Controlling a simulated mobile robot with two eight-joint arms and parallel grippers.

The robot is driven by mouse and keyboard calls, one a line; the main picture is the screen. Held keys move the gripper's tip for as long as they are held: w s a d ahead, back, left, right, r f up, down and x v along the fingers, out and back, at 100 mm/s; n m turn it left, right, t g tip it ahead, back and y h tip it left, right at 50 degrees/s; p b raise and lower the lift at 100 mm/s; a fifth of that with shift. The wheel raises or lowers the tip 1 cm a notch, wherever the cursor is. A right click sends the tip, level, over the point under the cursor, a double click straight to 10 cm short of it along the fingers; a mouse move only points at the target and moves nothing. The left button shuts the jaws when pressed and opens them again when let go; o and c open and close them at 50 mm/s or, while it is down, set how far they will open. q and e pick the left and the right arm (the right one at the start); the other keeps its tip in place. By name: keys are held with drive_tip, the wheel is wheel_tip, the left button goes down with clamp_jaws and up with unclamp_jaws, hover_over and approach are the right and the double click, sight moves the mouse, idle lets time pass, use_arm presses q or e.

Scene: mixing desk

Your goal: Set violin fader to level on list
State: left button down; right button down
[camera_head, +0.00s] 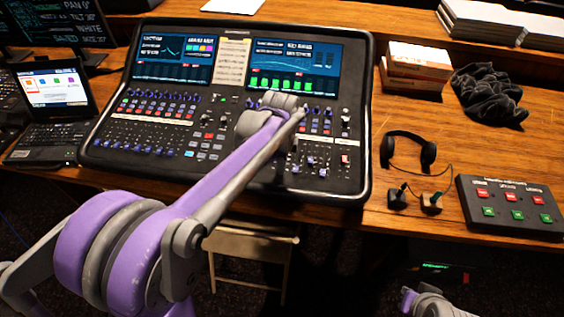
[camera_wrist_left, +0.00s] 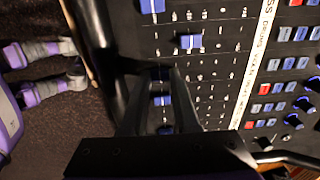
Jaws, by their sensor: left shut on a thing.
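The mixing desk (camera_head: 222,150) stands on the wooden table with two lit screens. A cream paper list (camera_head: 233,65) with small unreadable lines lies between the screens. My left arm reaches over the desk's right half and hides its fingertips in the head view. In the left wrist view my left gripper (camera_wrist_left: 164,74) is shut at the fader bank, its dark fingertips close together. A white label strip (camera_wrist_left: 254,65) runs alongside; I cannot tell which channel is held.
A laptop (camera_head: 52,95) stands left of the desk. Headphones (camera_head: 408,150), a button box (camera_head: 510,208), small boxes (camera_head: 418,62) and a dark cloth (camera_head: 490,92) lie to the right.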

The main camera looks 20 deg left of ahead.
idle(0.4)
use_arm(q)
drive_tip(key=shift+w+a+r, duration=0.1)
drive_tip(key=shift+w+a, duration=0.15)
drive_tip(key=shift+w, duration=0.7)
drive_tip(key=shift+w+a+r, duration=0.1)
drive_tip(key=shift+w+a, duration=0.15)
drive_tip(key=shift+w, duration=0.7)
drive_tip(key=c, duration=0.6)
unclamp_jaws()
drive_tip(key=shift+c, duration=0.2)
drive_tip(key=shift+s, duration=0.1)
wheel_tip(320, 180, up, 11)
drive_tip(key=s, duration=0.1)
drive_tip(key=shift+d+p, duration=0.15)
drive_tip(key=shift+p, duration=0.3)
drive_tip(key=shift+f, duration=0.15)
drive_tip(key=s+d+f+n+t, duration=0.1)
drive_tip(key=s+f+n, duration=0.2)
drive_tip(key=s+n, duration=0.2)
drive_tip(key=s+d+f+n+t, duration=0.1)
drive_tip(key=s+f+n, duration=0.3)
drive_tip(key=s, duration=0.6)
drive_tip(key=s+d+f+n+t, duration=0.2)
drive_tip(key=s+d+f+n, duration=0.1)
drive_tip(key=s+n, duration=0.3)
drive_tip(key=shift+s+f, duration=0.7)
drive_tip(key=shift+s, duration=0.25)
